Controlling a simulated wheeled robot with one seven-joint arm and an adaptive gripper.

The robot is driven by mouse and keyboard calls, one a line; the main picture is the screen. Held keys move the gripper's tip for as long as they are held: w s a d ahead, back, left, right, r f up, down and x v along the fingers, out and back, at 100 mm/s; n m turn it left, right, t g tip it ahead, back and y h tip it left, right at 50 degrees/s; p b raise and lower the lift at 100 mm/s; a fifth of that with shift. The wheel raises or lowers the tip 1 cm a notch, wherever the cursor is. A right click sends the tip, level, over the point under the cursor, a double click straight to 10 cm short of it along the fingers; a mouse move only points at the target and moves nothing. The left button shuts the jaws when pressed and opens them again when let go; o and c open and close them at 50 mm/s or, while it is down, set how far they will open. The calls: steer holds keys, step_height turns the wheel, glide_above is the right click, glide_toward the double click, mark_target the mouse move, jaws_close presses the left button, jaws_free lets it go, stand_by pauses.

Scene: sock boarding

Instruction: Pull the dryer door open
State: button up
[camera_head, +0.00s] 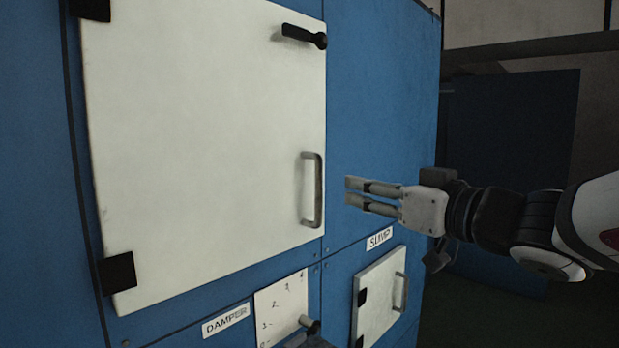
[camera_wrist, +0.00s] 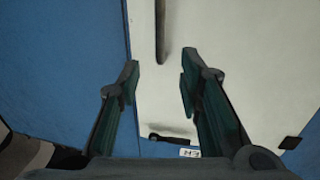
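The dryer door (camera_head: 200,140) is a large white panel in the blue front and looks shut. Its grey upright bar handle (camera_head: 318,190) is near the right edge. A black latch lever (camera_head: 303,37) lies roughly level at the door's upper right. My gripper (camera_head: 352,191) is to the right of the bar handle, apart from it, with its fingers pointing left. In the wrist view my gripper (camera_wrist: 160,78) is open and empty. The bar handle (camera_wrist: 160,30) shows ahead, lined up between the fingertips, and the latch lever (camera_wrist: 172,138) is lower down.
Below are a smaller white door (camera_head: 380,298) under a SUMP label (camera_head: 379,238), and a damper plate (camera_head: 281,308) with a knob beside a DAMPER label (camera_head: 226,320). Black hinges (camera_head: 119,272) are on the door's left. A dark blue panel (camera_head: 510,150) stands behind at right.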

mark_target(321, 178)
steer(key=x, duration=1.3)
steer(key=shift+w+a, duration=0.2)
jaws_close()
